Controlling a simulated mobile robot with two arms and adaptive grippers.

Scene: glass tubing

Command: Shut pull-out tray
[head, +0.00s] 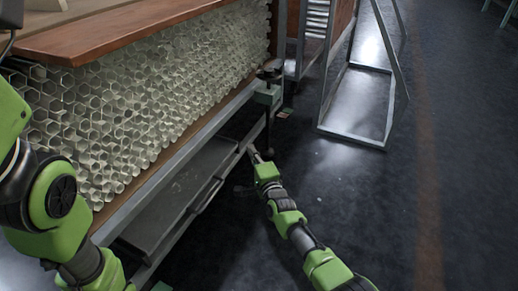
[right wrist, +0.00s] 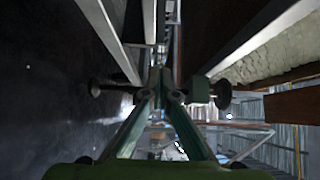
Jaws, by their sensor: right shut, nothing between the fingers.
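The grey metal pull-out tray (head: 178,190) is low under the rack of glass tubes. Its flat inner surface shows out past the rack's lower rail, so it appears at least partly pulled out. A handle (head: 208,196) is on its long front edge. My right gripper (head: 252,150) is at the far end of the tray's front edge, by the rack's corner post. I cannot tell whether it touches the tray. In the right wrist view its fingers (right wrist: 160,76) meet at the tips, with nothing between them. My left arm comes in at the left, but its fingers are out of frame.
The rack of glass tubes (head: 150,95) stands above the tray under a wooden board (head: 130,25). A green corner post with a dark knob (head: 268,92) is close to my right gripper. A metal frame stand (head: 350,138) is farther back. The dark floor at right is clear.

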